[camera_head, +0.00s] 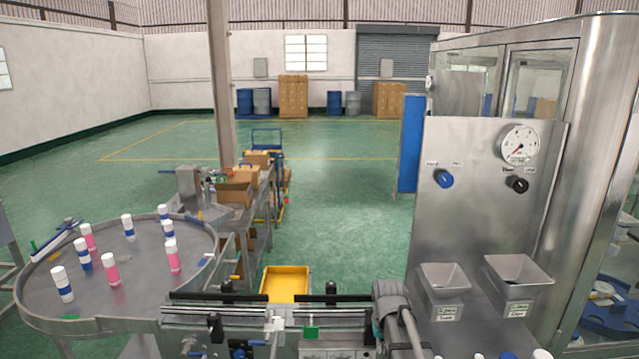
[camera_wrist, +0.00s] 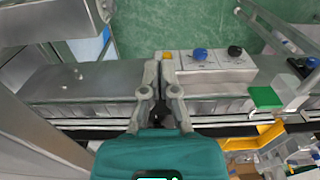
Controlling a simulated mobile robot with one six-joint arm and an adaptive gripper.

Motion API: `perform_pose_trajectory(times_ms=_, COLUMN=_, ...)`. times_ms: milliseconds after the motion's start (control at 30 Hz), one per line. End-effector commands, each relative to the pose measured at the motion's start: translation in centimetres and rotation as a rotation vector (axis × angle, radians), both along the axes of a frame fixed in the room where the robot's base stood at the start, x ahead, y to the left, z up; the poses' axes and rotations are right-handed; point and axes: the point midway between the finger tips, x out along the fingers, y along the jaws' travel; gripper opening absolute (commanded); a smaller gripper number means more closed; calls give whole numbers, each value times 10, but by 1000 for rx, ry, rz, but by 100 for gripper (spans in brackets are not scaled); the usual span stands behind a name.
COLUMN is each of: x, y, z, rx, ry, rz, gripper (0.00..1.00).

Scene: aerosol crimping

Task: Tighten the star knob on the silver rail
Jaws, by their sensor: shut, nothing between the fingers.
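In the head view a silver rail (camera_head: 265,311) runs along the conveyor at the bottom middle. Small black knobs stand on it, one at left (camera_head: 227,287) and one at right (camera_head: 331,288); others sit lower in front. I cannot tell which is the star knob. In the wrist view my gripper (camera_wrist: 160,62) has its two grey fingers together, with nothing held, over the conveyor and its rail (camera_wrist: 90,103). A small dark thing (camera_wrist: 158,116) shows between the finger bases; I cannot tell what it is. I cannot make out my gripper in the head view.
A round table (camera_head: 130,285) with several white-capped bottles stands at left. A steel panel with a blue knob (camera_head: 443,178), a black knob (camera_head: 517,184) and a gauge rises at right, above two bins. A yellow tray (camera_head: 286,284) lies behind the conveyor. The green floor beyond is open.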

Motion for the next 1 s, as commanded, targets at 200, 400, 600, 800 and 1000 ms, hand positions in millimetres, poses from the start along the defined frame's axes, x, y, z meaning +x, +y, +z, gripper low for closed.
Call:
perform_pose_trajectory(times_ms=200, x=-89, y=-1, z=-38, rx=-1, ry=0, rz=0, gripper=0)
perform_pose_trajectory(times_ms=400, x=-121, y=-2, z=-48, rx=-1, ry=0, rz=0, gripper=0)
perform_pose_trajectory(times_ms=600, x=-124, y=-2, z=-48, rx=-1, ry=0, rz=0, gripper=0)
perform_pose_trajectory(times_ms=800, x=-124, y=-1, z=-47, rx=-1, ry=0, rz=0, gripper=0)
perform_pose_trajectory(times_ms=1000, x=-123, y=-1, z=-47, rx=-1, ry=0, rz=0, gripper=0)
